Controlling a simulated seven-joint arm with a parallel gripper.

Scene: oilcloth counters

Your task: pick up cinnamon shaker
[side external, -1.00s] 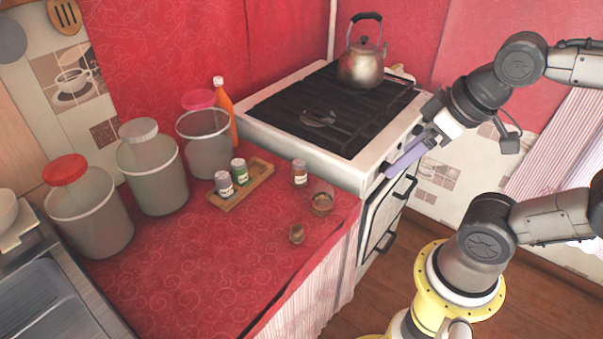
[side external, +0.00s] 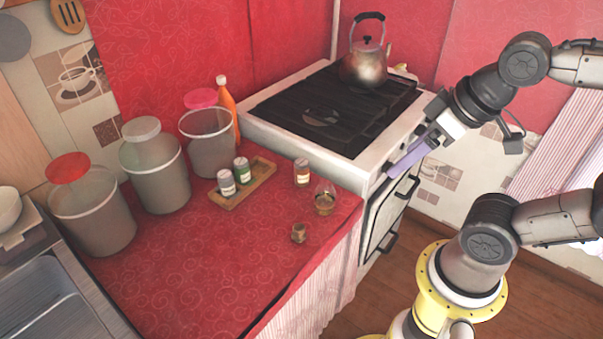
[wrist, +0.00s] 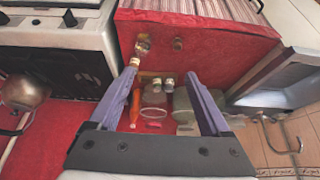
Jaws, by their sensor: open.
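A small shaker with a brown lid and a pale label (side external: 302,173) stands upright on the red counter, near the stove; it looks like the cinnamon one, but I cannot read the label. In the wrist view it shows small (wrist: 134,62), by the tip of the left finger. My gripper (side external: 394,172) is in the air beside the stove's front, right of the shaker and well apart from it. In the wrist view its purple fingers (wrist: 161,75) are spread with nothing held.
A glass jar (side external: 325,199) and a small brown pot (side external: 299,233) stand near the counter's right edge, close to the shaker. Behind are large canisters (side external: 155,170) and an orange bottle (side external: 228,102). The stove (side external: 345,105) carries a kettle (side external: 364,68). The front counter is clear.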

